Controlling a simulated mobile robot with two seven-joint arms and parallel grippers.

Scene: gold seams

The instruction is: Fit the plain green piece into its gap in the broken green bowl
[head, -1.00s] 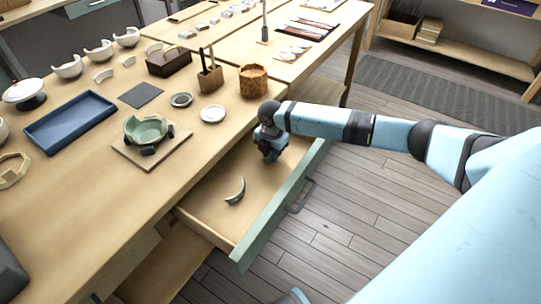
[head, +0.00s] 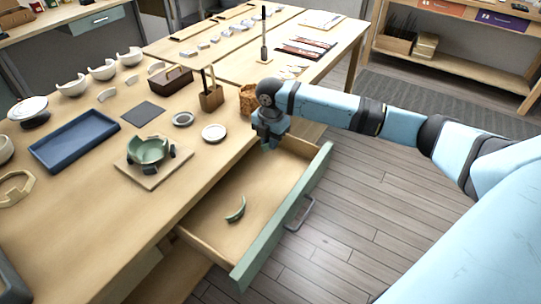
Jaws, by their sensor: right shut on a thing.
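The broken green bowl (head: 148,151) stands on a square wooden board (head: 152,178) on the table, with dark blocks around it. A curved green piece (head: 236,209) lies alone on the floor of the open drawer; I cannot tell whether it is plain. My right gripper (head: 269,147) is over the far inner corner of the drawer, beside the table edge. It is shut on a small piece, mostly hidden by the fingers and too small to identify. My left gripper is out of view.
The open drawer's green front (head: 290,220) juts out over the floor. A blue tray (head: 75,141), a dark mat (head: 143,114), two small dishes (head: 214,132) and a cork pot (head: 249,99) stand on the table.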

